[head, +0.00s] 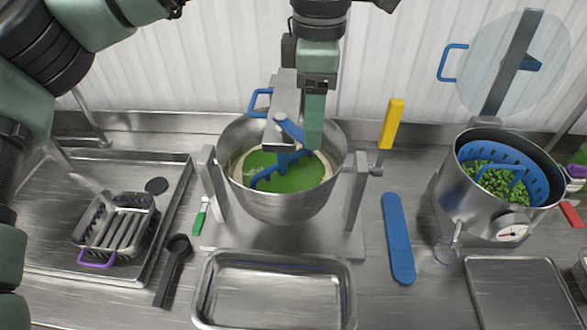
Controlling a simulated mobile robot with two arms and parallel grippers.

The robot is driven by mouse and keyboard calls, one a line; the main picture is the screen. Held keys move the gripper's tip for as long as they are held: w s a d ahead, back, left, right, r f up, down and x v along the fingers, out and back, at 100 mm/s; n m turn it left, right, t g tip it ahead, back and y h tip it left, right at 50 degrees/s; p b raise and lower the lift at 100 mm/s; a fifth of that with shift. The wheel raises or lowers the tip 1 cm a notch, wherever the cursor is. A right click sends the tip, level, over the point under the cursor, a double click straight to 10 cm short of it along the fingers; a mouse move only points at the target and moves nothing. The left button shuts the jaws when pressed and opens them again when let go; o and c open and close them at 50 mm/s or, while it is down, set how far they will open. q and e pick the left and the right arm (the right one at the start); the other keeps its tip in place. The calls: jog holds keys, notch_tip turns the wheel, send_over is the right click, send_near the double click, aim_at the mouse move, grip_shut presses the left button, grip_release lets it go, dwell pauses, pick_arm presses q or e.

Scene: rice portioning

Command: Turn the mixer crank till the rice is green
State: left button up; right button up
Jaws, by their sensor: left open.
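The steel mixer bowl (285,205) stands in its frame at the centre. The rice (300,180) inside is mostly green, with pale, cream-coloured patches along the edge. A blue paddle (268,178) sits in it. The blue crank (290,129) is at the top of the mixer head, above the bowl. My left gripper (315,135) points down over the back of the bowl, just right of the crank. It is open, seen nearly edge-on; I cannot tell whether the crank's grip is between its fingers. My right gripper is not in view.
A yellow-handled lever (391,125) is right of the bowl. A pot (462,205) with a blue basket of peas stands at the right. An empty steel tray (208,310) lies in front. A blue paddle-shaped tool (398,240) and a black scoop (175,262) lie beside it. A purple-handled basket (97,262) sits left.

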pick_arm(q)
jog(key=shift+f, duration=0.15)
jog(key=shift+f+b, duration=0.4)
jog(key=shift+b, duration=0.05)
jog(key=shift+f+b, duration=0.8)
jog(key=shift+f, duration=0.2)
jog(key=shift+r, duration=0.2)
jog(key=shift+r+p, duration=0.3)
jog(key=shift+p, duration=0.05)
jog(key=c, duration=1.2)
